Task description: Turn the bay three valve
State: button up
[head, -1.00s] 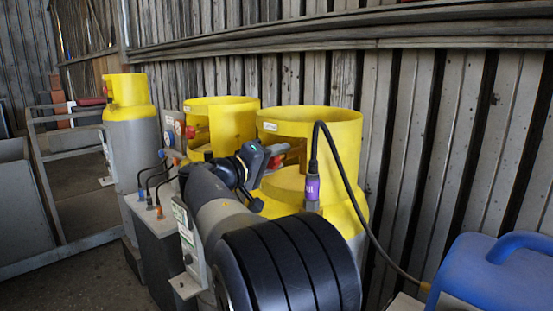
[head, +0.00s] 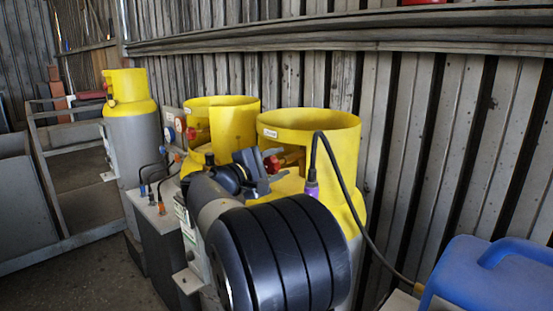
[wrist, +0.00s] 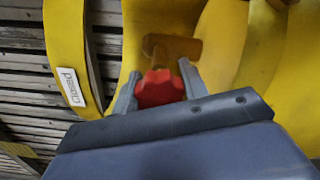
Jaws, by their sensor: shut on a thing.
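The nearest yellow-topped gas cylinder (head: 335,150) stands right of centre in the head view. Its red valve knob (head: 271,163) shows inside the collar opening beside my gripper (head: 268,176). In the wrist view my gripper (wrist: 158,72) has one finger on each side of the red knob (wrist: 160,90) and is shut on it. A brass-brown valve stem (wrist: 172,46) shows behind the knob. A white label (wrist: 72,87) on the yellow collar appears upside down and seems to read "closed". I cannot tell how far the knob is turned.
Two more yellow-topped cylinders stand to the left, one close (head: 225,120) and one farther (head: 128,120). A black hose (head: 350,180) arches right of my gripper from a purple fitting (head: 311,188). A blue container (head: 490,275) is at lower right. A corrugated wall stands close behind.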

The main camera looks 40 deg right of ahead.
jog(key=shift+n+p, duration=0.3)
jog(key=shift+n, duration=0.3)
jog(key=o, duration=1)
jog(key=shift+c, duration=0.2)
jog(key=shift+a, duration=0.15)
jog(key=a+b, duration=0.2)
jog(key=a, duration=0.8)
jog(key=shift+s+a, duration=0.3)
jog(key=shift+s, duration=0.15)
jog(key=shift+d, duration=0.15)
